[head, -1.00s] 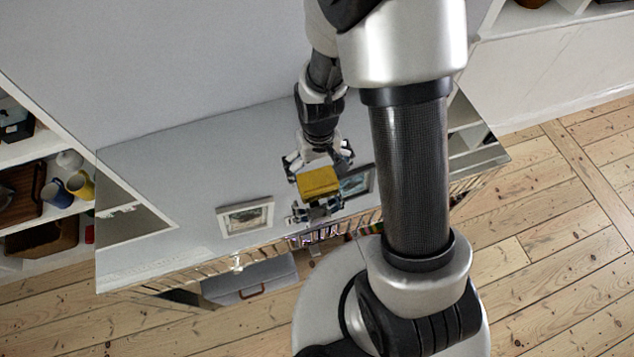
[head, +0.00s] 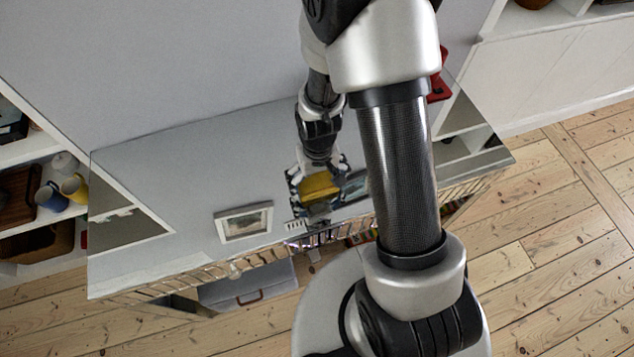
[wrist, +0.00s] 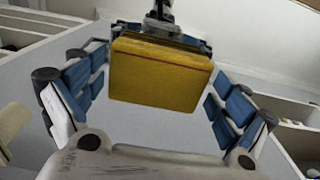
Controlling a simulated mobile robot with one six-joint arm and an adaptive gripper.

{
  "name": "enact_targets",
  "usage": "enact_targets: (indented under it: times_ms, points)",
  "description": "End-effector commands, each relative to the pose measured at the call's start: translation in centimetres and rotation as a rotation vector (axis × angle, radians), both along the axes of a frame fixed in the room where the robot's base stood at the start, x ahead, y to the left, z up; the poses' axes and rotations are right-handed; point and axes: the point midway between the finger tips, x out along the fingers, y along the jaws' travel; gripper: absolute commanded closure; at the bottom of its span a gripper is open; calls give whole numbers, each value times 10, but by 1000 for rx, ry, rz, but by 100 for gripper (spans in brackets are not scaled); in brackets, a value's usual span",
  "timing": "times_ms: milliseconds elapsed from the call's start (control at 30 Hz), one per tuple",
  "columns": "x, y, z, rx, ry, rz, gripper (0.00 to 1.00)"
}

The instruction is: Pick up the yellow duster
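The yellow duster (head: 320,186) is a blocky yellow thing above the grey tabletop. In the wrist view the duster (wrist: 160,76) fills the middle, framed by the blue-padded fingers. My gripper (head: 318,190) is over and around it, with fingers on its left and right and a dark finger part behind it. In the wrist view my gripper (wrist: 160,95) is open, its side fingers spread and bare tabletop showing between them and the duster's lower sides. Whether any fingertip touches the duster, and what is under it, is hidden.
A white picture frame (head: 244,222) lies left of my gripper, and a darker frame (head: 356,187) is close on its right. Blue and yellow mugs (head: 62,194) stand on the left shelf. The tabletop's left part is clear. A grey case (head: 248,284) is below the front edge.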

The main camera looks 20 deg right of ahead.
Motion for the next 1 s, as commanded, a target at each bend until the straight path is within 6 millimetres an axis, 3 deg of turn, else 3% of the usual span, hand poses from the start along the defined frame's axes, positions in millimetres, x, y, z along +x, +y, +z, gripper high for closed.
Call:
enact_targets:
  times_ms: [400, 667, 867, 1000]
  points:
    - [0, 0, 0, 0, 0, 0, 39]
    - [0, 0, 3, 0, 0, 0, 39]
    - [1, 0, 25, 0, -3, 0, 39]
    - [1, 0, 57, 0, -5, 0, 39]
